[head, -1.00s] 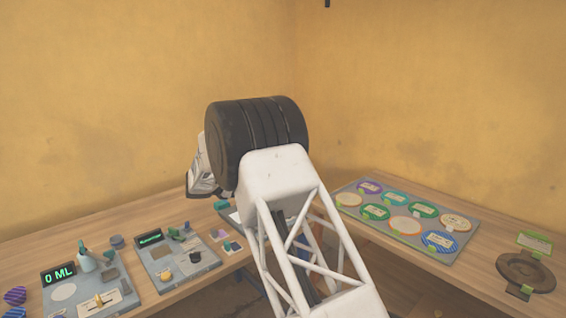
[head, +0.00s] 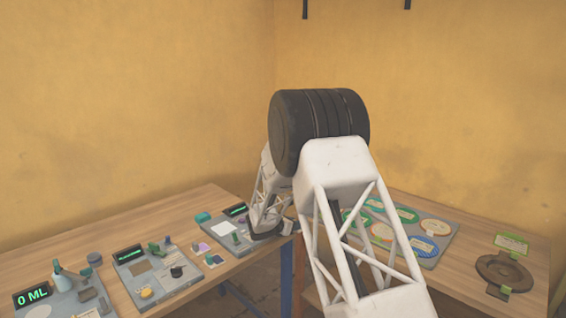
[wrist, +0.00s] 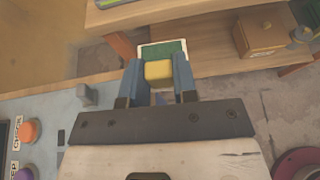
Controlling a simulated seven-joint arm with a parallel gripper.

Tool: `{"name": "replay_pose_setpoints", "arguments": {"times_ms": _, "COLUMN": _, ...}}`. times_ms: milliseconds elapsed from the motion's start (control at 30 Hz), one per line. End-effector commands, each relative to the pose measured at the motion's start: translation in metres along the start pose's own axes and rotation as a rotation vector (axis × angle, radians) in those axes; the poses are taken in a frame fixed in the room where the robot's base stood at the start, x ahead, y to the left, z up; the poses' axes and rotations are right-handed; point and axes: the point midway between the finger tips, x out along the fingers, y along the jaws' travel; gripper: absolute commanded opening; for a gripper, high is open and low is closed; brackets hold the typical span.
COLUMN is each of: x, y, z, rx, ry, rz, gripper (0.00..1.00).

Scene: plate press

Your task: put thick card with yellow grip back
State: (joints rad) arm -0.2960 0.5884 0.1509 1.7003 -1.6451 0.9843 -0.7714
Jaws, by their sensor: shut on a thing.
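In the wrist view my gripper (wrist: 158,84) is shut on the yellow grip (wrist: 158,71) of a card. The card (wrist: 162,48) shows a green face with a pale border and sticks out beyond the fingertips. Floor and part of a wooden bench lie behind it in that view. In the head view my arm hides the gripper's tips and the card. How thick the card is cannot be told.
Several grey device boards stand on the left bench, one with a "0 ML" display (head: 32,294). On the right bench lie a grey tray (head: 446,246) of round plates and a brown round press (head: 505,272). A gap separates the benches.

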Motion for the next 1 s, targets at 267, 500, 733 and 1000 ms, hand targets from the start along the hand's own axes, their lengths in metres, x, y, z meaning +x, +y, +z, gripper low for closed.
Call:
{"name": "replay_pose_setpoints", "arguments": {"times_ms": 267, "x": 0.049, "y": -0.086, "z": -0.065, "rx": 0.010, "ry": 0.002, "rz": -0.037, "gripper": 0.00}}
{"name": "replay_pose_setpoints", "arguments": {"times_ms": 500, "x": 0.073, "y": -0.147, "z": -0.107, "rx": 0.023, "ry": 0.002, "rz": -0.061, "gripper": 0.00}}
{"name": "replay_pose_setpoints", "arguments": {"times_ms": 733, "x": 0.081, "y": -0.175, "z": -0.125, "rx": 0.029, "ry": 0.000, "rz": -0.071, "gripper": 0.00}}
{"name": "replay_pose_setpoints", "arguments": {"times_ms": 1000, "x": 0.082, "y": -0.177, "z": -0.127, "rx": 0.031, "ry": 0.000, "rz": -0.072, "gripper": 0.00}}
